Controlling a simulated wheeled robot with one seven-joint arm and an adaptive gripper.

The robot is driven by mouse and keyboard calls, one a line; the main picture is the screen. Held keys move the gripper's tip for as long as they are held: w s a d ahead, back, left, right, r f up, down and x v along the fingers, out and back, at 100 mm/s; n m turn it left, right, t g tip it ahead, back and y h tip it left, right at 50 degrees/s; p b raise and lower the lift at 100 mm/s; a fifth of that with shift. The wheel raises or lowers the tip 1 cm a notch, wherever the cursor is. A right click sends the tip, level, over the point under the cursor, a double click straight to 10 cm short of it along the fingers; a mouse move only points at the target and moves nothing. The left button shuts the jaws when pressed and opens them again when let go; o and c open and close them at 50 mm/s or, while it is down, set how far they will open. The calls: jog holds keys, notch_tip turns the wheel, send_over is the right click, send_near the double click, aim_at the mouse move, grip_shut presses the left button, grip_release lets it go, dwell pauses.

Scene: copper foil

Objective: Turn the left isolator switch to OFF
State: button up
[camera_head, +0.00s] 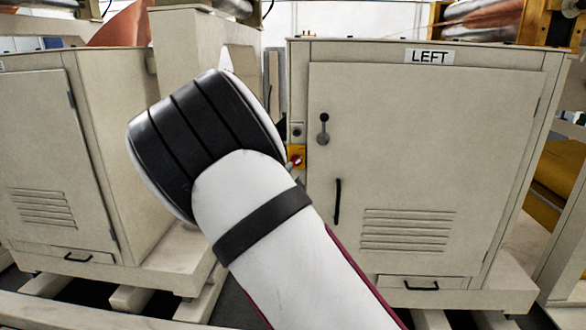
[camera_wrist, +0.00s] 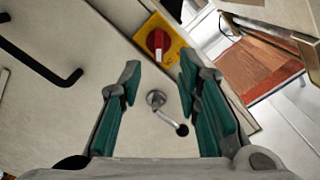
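The isolator switch is a red knob on a yellow plate at the left edge of the cabinet marked LEFT (camera_head: 432,57). In the head view the switch (camera_head: 296,158) shows just right of my arm, partly covered by it. In the wrist view the red knob (camera_wrist: 158,41) sits at top centre, beyond my fingertips. My gripper (camera_wrist: 160,66) is open and empty, with its green-padded fingers on either side of the view's middle. No contact with the knob shows. The knob's set position is too small to read. My arm hides the gripper in the head view.
A small metal latch lever (camera_wrist: 158,99) on the cabinet door shows between my fingers; it also shows in the head view (camera_head: 323,129). A black door handle (camera_head: 338,201) is below it. Another cabinet (camera_head: 45,150) stands at left. A reddish-brown slab (camera_wrist: 258,70) lies at right.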

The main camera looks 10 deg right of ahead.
jog(key=b+x, duration=0.1)
jog(key=x, duration=0.8)
jog(key=shift+s+d+f, duration=0.1)
jog(key=shift+c, duration=0.2)
grip_shut()
